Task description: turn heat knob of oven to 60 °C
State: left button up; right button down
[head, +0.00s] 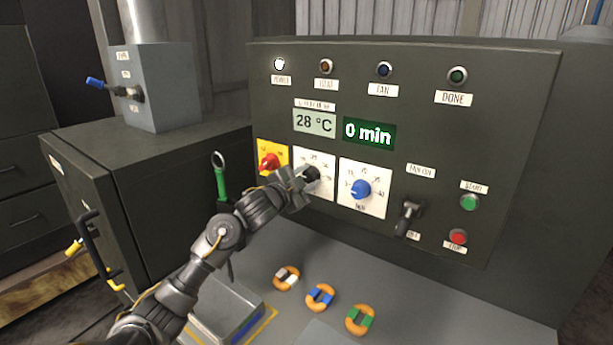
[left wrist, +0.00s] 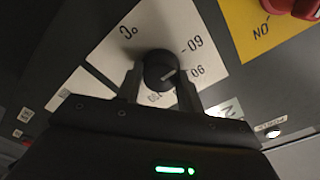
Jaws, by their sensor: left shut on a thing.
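The heat knob (head: 311,174) is a black knob on a white dial plate (head: 328,163) of the dark oven panel. My left gripper (head: 301,178) is shut on it and partly covers the knob and dial in the head view. In the left wrist view the knob (left wrist: 160,69) sits between the two fingers (left wrist: 160,85). A short pale mark on the knob points toward the numbers at the right; its exact setting is unclear. The temperature display (head: 314,122) reads 28 °C. My right gripper does not show.
A red knob on a yellow plate (head: 269,161) is left of the heat dial, and a blue knob (head: 360,189) is right of it. A black lever (head: 408,217) and green (head: 469,202) and red (head: 458,236) buttons are farther right. Several orange rings lie on the bench below.

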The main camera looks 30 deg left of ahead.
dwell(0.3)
pick_arm(q)
jog(key=o, duration=1)
jog(key=s+a+b, duration=0.1)
jog(key=s+b, duration=0.1)
jog(key=s, duration=0.8)
jog(key=shift+s+a, duration=0.25)
jog(key=shift+s, duration=0.15)
jog(key=shift+f, duration=0.1)
